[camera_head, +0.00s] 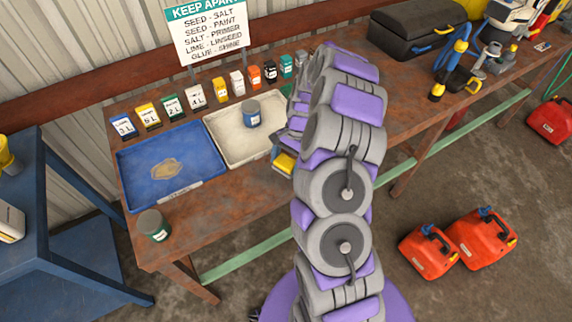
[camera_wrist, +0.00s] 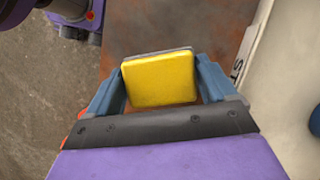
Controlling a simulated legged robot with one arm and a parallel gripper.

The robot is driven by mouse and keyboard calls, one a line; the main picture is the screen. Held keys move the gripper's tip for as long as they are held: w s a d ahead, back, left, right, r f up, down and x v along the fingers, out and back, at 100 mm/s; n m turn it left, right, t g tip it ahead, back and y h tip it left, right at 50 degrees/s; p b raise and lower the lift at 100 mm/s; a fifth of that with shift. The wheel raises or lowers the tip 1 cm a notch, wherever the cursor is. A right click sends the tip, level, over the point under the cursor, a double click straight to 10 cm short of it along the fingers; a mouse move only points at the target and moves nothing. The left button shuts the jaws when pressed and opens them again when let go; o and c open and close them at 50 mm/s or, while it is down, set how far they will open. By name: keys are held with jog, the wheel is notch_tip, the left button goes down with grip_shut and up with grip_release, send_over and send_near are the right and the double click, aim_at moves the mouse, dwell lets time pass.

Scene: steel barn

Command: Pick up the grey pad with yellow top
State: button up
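The grey pad with yellow top shows its yellow face in the wrist view (camera_wrist: 160,80), with a thin grey edge along its far side. My gripper (camera_wrist: 160,75) has one blue finger on each side of it, and the fingertips appear to press on the pad's two sides. In the head view the pad (camera_head: 284,162) shows at the front edge of the rusty table (camera_head: 230,185), left of my arm. My arm hides most of my gripper there. I cannot tell whether the pad touches the table.
A white tray (camera_head: 228,157) holding a blue-grey can (camera_head: 251,113) lies left of the gripper. A blue tray (camera_head: 210,170) and another can (camera_head: 153,224) are farther left. Several small labelled containers line the back. Red fuel cans (camera_head: 480,237) stand on the floor at right.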

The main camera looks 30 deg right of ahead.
aim_at(284, 163)
jog(key=shift+a, duration=0.3)
jog(key=c, duration=0.4)
jog(key=shift+r, duration=0.15)
jog(key=shift+c, duration=0.2)
jog(key=shift+d+r+p, duration=0.2)
jog(key=shift+r+p, duration=0.35)
jog(key=shift+r, duration=0.95)
jog(key=shift+s+r, duration=0.2)
jog(key=shift+r, duration=0.1)
jog(key=s+r+p, duration=0.1)
jog(key=s+p, duration=0.1)
jog(key=s, duration=1.3)
jog(key=shift+s+d, duration=0.25)
jog(key=shift+s, duration=0.05)
